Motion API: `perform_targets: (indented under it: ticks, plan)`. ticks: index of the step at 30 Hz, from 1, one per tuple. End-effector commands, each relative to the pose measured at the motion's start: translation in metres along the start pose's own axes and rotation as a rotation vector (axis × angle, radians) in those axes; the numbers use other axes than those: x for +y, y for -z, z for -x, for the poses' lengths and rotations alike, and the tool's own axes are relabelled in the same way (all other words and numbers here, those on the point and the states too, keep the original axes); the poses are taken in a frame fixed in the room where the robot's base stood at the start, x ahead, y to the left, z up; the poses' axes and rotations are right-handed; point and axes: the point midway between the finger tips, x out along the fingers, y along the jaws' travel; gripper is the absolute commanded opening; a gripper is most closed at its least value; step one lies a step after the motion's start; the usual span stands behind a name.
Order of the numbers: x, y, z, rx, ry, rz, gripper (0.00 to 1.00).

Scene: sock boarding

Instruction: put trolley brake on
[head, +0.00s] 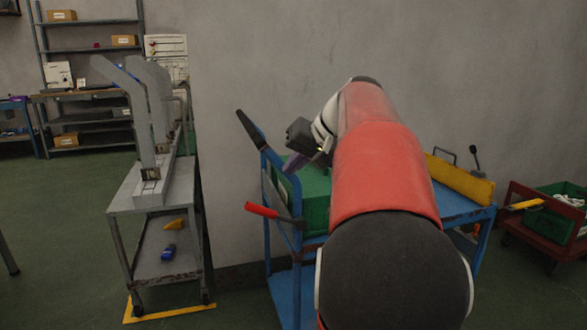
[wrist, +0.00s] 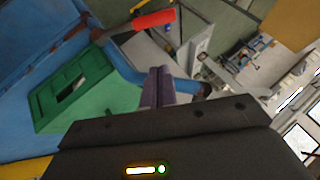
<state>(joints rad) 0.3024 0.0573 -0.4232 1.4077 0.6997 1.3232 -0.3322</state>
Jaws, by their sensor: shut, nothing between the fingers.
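The blue trolley (head: 283,272) stands against the wall, partly hidden behind my arm. A lever with a red grip (head: 262,210) sticks out from its left end, nearly level, the grip pointing left. In the wrist view the red grip (wrist: 154,20) is near the top edge, beyond the fingertips and apart from them. My gripper (head: 291,166) is above the trolley's left end, higher than the red grip and to its right. In the wrist view its two purple-grey fingers (wrist: 158,84) are together and empty, close to a blue tube (wrist: 125,66) of the trolley.
A green crate (head: 314,190) sits on the trolley, with a yellow bar (head: 459,178) to its right. A black handle (head: 251,130) rises at the left end. A grey cart (head: 124,200) stands left; a red cart (head: 551,226) stands right. Open floor lies far left.

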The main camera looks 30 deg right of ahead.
Motion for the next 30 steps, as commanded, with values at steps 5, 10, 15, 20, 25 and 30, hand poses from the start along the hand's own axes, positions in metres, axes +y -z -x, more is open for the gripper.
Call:
perform_targets:
  ticks: [5, 10, 15, 20, 25, 30]
  plan:
    - [0.0, -0.001, -0.042, -0.004, 0.001, 0.0, 0.0]
    - [0.0, -0.005, -0.073, -0.003, 0.001, 0.001, 0.0]
    - [0.0, -0.022, -0.088, -0.001, 0.002, 0.001, 0.0]
    - [0.0, -0.028, -0.095, 0.0, 0.001, 0.0, 0.0]
    - [0.0, -0.029, -0.095, 0.0, 0.0, 0.0, 0.0]
    - [0.0, -0.028, -0.095, 0.0, 0.0, 0.0, 0.0]
